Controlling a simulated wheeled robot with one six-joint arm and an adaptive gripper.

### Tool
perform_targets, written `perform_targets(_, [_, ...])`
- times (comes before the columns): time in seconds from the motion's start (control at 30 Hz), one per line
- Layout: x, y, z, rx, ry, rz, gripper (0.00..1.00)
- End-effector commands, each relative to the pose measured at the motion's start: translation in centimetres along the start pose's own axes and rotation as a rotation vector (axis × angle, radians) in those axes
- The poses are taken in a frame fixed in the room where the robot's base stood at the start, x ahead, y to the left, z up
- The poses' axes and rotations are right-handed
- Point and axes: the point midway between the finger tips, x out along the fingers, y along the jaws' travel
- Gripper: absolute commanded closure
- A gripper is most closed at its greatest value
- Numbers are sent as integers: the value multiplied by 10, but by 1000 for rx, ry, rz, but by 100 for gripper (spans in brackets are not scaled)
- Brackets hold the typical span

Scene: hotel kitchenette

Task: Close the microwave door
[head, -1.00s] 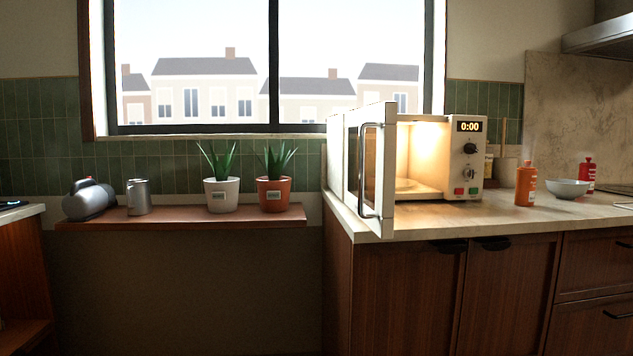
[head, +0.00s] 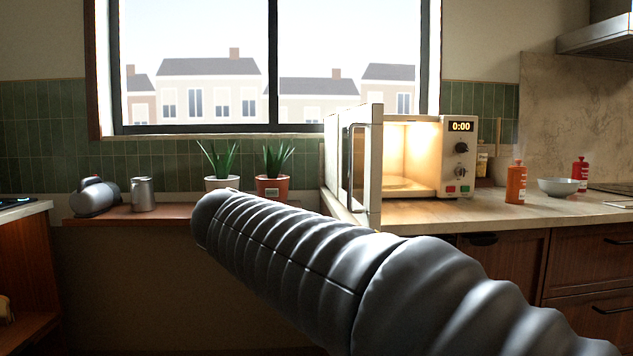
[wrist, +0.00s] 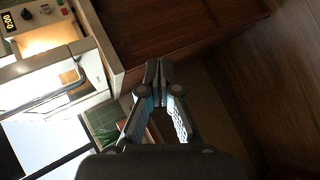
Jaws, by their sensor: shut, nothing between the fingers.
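The white microwave (head: 448,160) stands on the counter with its interior lit and its display at 0:00. Its door (head: 372,170) stands wide open on the left side, swung out toward me, with a dark vertical handle (head: 352,170) on it. The wrist view, tilted, shows the microwave (wrist: 40,15) at upper left, with the door (wrist: 40,72) and its handle (wrist: 80,78) below it. My gripper (wrist: 158,66) is shut and empty. In the wrist view it is to the right of the door handle, apart from it. In the head view my arm crosses the lower middle and the gripper cannot be made out.
The counter (head: 420,212) carries an orange bottle (head: 516,184), a bowl (head: 562,187) and a red bottle (head: 579,170) to the right. A low shelf (head: 112,215) at left holds a kettle, a metal jug (head: 143,194) and potted plants (head: 271,186).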

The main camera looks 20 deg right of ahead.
Motion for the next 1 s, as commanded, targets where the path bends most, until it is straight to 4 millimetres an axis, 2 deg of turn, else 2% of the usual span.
perform_targets(0.03, [-8,18,-24,-24,-14,84,100])
perform_targets(0.1, [-22,44,-49,-41,-40,202,100])
perform_targets(0.2, [-45,72,-78,-44,-72,350,100])
perform_targets(0.3, [-65,89,-100,-33,-97,463,100])
perform_targets(0.4, [-81,100,-112,-20,-114,539,100])
perform_targets(0.5, [-88,105,-118,-12,-123,577,100])
perform_targets(0.67, [-81,114,-117,-8,-130,590,100])
perform_targets(1.0, [-31,147,-110,-8,-130,588,100])
